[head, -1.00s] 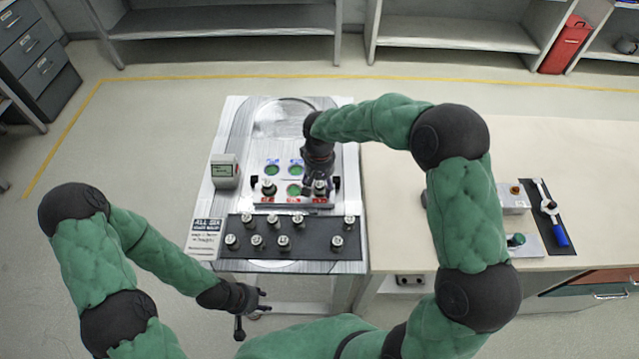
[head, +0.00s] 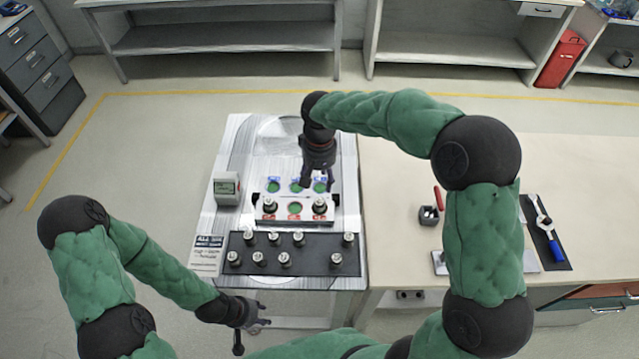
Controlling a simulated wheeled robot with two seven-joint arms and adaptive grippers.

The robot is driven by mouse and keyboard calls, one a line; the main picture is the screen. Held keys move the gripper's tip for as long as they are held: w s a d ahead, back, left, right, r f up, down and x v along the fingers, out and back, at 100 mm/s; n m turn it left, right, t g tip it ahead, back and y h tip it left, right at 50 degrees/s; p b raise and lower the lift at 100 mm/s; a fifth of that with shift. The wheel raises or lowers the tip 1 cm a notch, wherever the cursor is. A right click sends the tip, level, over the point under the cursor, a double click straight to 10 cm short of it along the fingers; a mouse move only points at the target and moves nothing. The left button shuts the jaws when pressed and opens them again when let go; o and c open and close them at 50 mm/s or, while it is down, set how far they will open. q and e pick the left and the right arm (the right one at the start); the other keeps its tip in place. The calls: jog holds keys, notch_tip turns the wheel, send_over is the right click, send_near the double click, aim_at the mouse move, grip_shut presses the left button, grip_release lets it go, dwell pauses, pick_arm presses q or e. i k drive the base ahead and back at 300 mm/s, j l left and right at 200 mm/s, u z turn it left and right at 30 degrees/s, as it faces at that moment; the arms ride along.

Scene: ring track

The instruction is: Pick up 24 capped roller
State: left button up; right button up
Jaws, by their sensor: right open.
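Several capped rollers, metal with dark marks on top, stand upright in two rows on a dark mat (head: 310,262); one is at the mat's back right (head: 348,239). Two more stand on a white fixture, a left one (head: 269,206) and a right one (head: 319,206), with a green round spot (head: 294,209) between them. I cannot read the number 24 on any roller. My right gripper (head: 318,184) is open and empty, pointing down just behind the right fixture roller, over the green circles. My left gripper (head: 256,326) is open and empty in front of the table, away from the rollers.
A small grey-green display box (head: 226,188) stands left of the fixture, and a printed sign (head: 206,254) lies left of the mat. Much of that bench is clear.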

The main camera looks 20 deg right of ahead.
aim_at(250, 238)
jog(key=k, duration=1)
